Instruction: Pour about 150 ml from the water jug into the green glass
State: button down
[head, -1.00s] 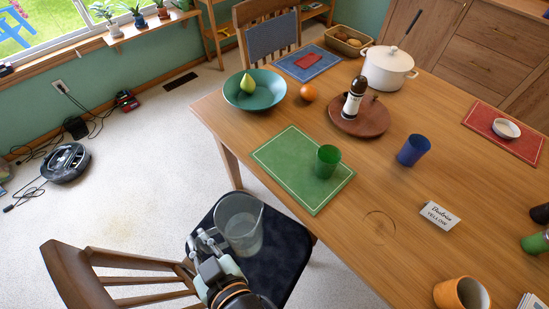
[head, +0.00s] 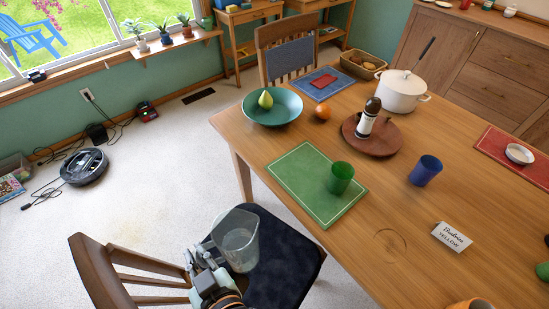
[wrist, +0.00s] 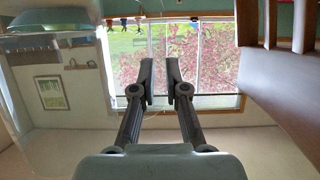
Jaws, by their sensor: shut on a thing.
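The clear water jug (head: 238,240) is in the head view, over the dark seat of the chair and left of the table. It holds some water and looks about upright. My gripper (head: 208,256) is shut on the jug's left side. The wrist view shows its two fingers (wrist: 160,82), with a blurred clear surface at left that may be the jug. The green glass (head: 340,178) stands upright on the green placemat (head: 300,180), near its right edge. It is up and right of the jug, well apart from it. I cannot tell whether it holds liquid.
The chair's wooden back (head: 95,262) is left of my gripper. The table (head: 360,235) carries a blue cup (head: 425,171), a name card (head: 452,237), a wooden tray (head: 392,130) with a bottle, and a teal bowl (head: 290,112) with a pear. Bare tabletop lies below the placemat.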

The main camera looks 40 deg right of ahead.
jog(key=w+d+r+m+g+h+p, duration=0.2)
jog(key=w+d+r+m+h+p, duration=0.25)
jog(key=d, duration=0.75)
jog(key=w+d+r+m+g+h+p, duration=0.25)
jog(key=w+d+p, duration=0.35)
jog(key=d, duration=0.6)
jog(key=w+d+r+m+g+h+p, duration=0.1)
jog(key=w+d+r+m+h+p, duration=0.25)
jog(key=w+d, duration=0.55)
notch_tip(320, 180, down, 14)
jog(key=s+d+b, duration=0.2)
jog(key=b, duration=0.6)
jog(key=shift+b, duration=0.35)
jog(key=shift+s+d+r, duration=0.1)
jog(key=shift+s+r, duration=0.05)
jog(key=shift+r, duration=0.15)
